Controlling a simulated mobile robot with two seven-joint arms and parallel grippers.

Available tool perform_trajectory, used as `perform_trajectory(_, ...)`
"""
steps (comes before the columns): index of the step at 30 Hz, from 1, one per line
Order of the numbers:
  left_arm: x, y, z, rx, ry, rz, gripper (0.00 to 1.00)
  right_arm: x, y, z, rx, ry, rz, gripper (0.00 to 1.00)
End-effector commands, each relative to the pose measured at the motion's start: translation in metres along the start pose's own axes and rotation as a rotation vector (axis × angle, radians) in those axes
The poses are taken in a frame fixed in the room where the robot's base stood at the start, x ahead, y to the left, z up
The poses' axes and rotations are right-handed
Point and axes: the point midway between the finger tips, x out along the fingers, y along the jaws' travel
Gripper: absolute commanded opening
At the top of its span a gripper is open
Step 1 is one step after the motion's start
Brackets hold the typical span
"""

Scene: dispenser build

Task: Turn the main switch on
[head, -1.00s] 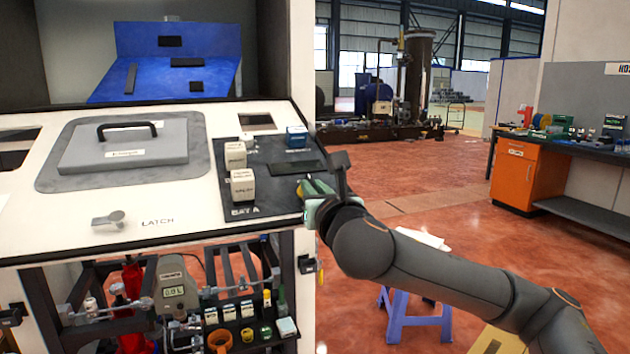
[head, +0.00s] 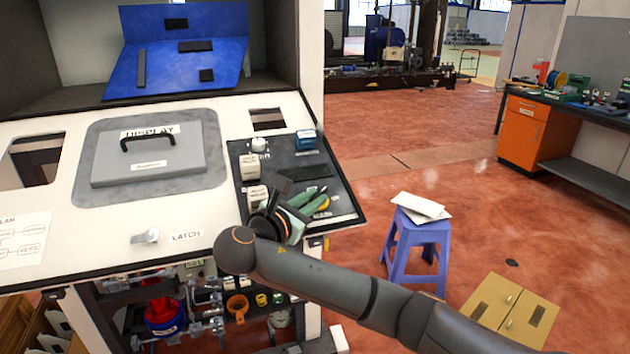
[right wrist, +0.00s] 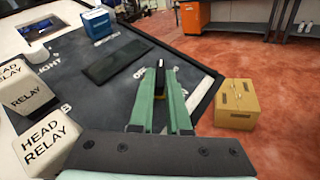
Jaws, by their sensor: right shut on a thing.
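The main switch shows in the right wrist view as a black, upright handle (right wrist: 160,78) with a bit of yellow low between the fingers. It stands on the dark panel (right wrist: 112,35), near white lettering partly hidden by the fingers. My right gripper (right wrist: 161,82) has green fingers, closed on the switch handle from both sides. In the head view my right gripper (head: 308,203) is at the lower right of the dark panel, with a yellow part beside its fingertips. Whether the switch is on or off cannot be told. My left gripper is not in view.
White relay blocks (head: 250,167) stand left of the gripper, and a blue block (head: 306,140) behind it. A black flat pad (right wrist: 118,61) lies near. A grey lid with handle (head: 150,160) and a latch knob (head: 147,236) are further left. A purple stool (head: 418,245) stands right.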

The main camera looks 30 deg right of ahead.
Motion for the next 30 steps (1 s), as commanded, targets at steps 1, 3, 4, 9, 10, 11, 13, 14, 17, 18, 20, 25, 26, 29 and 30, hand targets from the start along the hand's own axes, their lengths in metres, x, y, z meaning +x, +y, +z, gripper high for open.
perform_trajectory(1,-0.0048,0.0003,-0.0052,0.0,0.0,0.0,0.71,-0.0013,0.0018,0.0014,0.007,0.006,-0.024,0.0)
perform_trajectory(3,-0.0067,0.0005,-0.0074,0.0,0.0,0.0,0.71,-0.0009,0.002,0.0006,0.019,0.006,-0.052,0.0)
perform_trajectory(4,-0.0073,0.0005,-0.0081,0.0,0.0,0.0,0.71,-0.0007,0.002,0.0005,0.023,0.004,-0.062,0.0)
perform_trajectory(9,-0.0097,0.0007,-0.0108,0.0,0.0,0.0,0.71,-0.0001,0.0027,0.0,0.041,0.003,-0.101,0.0)
perform_trajectory(10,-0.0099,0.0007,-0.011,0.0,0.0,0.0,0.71,0.0,0.0027,-0.0001,0.043,0.003,-0.105,0.0)
perform_trajectory(11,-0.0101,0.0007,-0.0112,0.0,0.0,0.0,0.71,0.0002,0.0027,0.0,0.045,0.002,-0.109,0.0)
perform_trajectory(13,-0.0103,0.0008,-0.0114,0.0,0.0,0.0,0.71,0.0006,0.0025,-0.0001,0.047,0.001,-0.115,0.0)
perform_trajectory(14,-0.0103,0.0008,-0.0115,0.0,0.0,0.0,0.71,0.0008,0.0025,-0.0001,0.048,0.001,-0.116,0.0)
perform_trajectory(17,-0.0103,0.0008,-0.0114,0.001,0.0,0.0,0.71,0.0009,0.0025,-0.0002,0.049,0.0,-0.118,0.0)
perform_trajectory(18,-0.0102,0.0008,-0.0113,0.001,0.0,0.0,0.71,0.0009,0.0024,-0.0002,0.049,0.0,-0.118,0.0)
perform_trajectory(20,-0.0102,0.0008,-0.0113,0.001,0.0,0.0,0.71,0.001,0.0024,-0.0002,0.049,0.0,-0.118,0.0)
perform_trajectory(25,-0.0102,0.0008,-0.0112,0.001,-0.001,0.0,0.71,0.0011,0.0024,-0.0001,0.048,0.0,-0.117,0.16)
perform_trajectory(26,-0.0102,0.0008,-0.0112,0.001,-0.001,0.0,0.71,0.0011,0.0025,0.0,0.048,0.0,-0.117,0.19)
perform_trajectory(29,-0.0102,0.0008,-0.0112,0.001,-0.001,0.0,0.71,0.001,0.0025,0.0,0.048,0.0,-0.117,0.31)
perform_trajectory(30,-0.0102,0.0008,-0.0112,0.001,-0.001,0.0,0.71,0.001,0.0025,0.0001,0.048,0.0,-0.117,0.35)
